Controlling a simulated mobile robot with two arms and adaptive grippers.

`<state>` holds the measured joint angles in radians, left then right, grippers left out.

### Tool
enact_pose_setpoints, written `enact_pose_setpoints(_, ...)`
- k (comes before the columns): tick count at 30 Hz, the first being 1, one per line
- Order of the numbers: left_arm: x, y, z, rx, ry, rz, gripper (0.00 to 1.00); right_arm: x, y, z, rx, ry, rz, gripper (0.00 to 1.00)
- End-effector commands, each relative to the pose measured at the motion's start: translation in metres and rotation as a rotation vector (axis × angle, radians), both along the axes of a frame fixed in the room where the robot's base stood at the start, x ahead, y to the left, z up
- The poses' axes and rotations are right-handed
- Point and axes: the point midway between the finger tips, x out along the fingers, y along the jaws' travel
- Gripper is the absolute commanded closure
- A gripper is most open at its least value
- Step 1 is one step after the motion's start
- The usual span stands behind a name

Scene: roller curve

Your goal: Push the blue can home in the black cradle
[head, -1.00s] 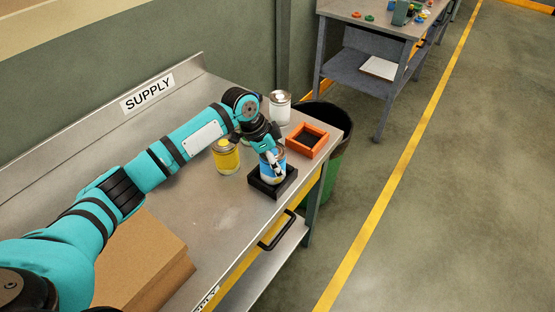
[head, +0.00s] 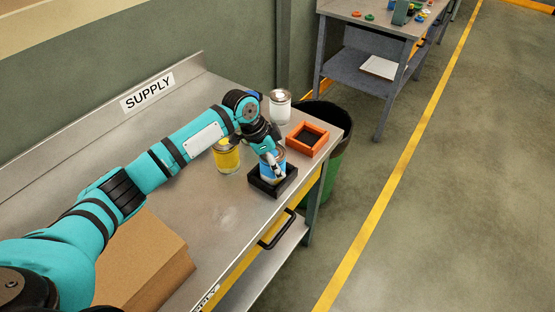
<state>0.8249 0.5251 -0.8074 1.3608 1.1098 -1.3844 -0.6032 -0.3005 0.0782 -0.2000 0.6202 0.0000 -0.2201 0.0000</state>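The blue can (head: 266,174) stands in the black cradle (head: 273,189) near the front edge of the supply bench. Its lower part is hidden by the cradle wall and its top by my gripper. My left gripper (head: 273,163) reaches down over the can, with a finger in front of its upper side. I cannot tell whether the fingers grip the can or only touch it. My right gripper is not in view.
A yellow can (head: 227,157) stands left of the cradle, a white can (head: 280,108) behind. An empty orange cradle (head: 307,140) sits to the right. A cardboard box (head: 145,262) lies at the front left. A green bin (head: 340,165) stands beyond the bench end.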

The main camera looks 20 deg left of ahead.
Motion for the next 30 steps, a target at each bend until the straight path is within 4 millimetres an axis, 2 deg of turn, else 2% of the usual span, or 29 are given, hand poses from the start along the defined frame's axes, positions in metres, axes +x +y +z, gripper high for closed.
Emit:
enact_pose_setpoints(26,0.0011,-0.0004,-0.0036,-0.002,-0.005,0.0,0.66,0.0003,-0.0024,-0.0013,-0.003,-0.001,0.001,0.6)
enact_pose_setpoints(27,0.0011,-0.0004,-0.0036,-0.002,-0.005,0.0,0.24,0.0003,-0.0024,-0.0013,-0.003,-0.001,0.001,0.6)
enact_pose_setpoints(30,0.0011,-0.0003,-0.0035,-0.002,-0.005,0.0,0.11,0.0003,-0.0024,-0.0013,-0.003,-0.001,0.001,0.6)
